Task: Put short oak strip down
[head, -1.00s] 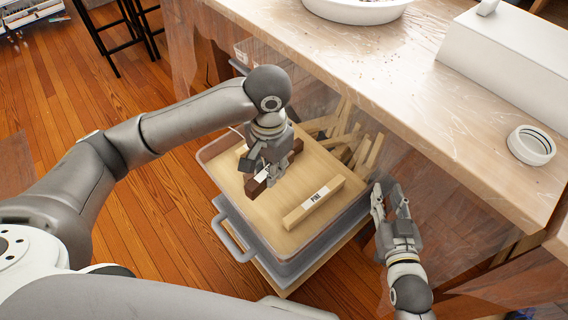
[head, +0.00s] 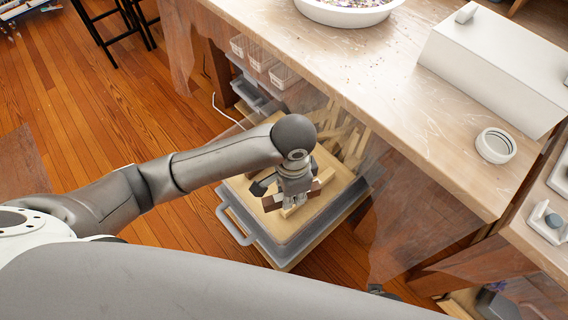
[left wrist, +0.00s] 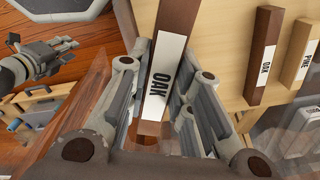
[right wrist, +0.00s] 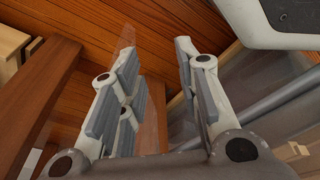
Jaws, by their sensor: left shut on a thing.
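My left gripper (left wrist: 160,110) is shut on a dark brown oak strip (left wrist: 171,28) with a white OAK label, seen between its fingers in the left wrist view. In the head view this gripper (head: 291,203) is over the wooden surface on the grey bin, and it hides much of the strip. Whether the strip touches the surface is unclear. Another oak strip (left wrist: 261,72) and a pale pine strip (left wrist: 304,35) lie beside it on the pale wood. My right gripper (right wrist: 156,50) is open and empty in the right wrist view.
The grey bin (head: 262,246) stands on the floor by the workbench (head: 400,105). Loose pale wood pieces (head: 352,142) lie at its back, close under the bench edge. Clear containers (head: 283,76) stand under the bench. The bench holds a white bowl and box.

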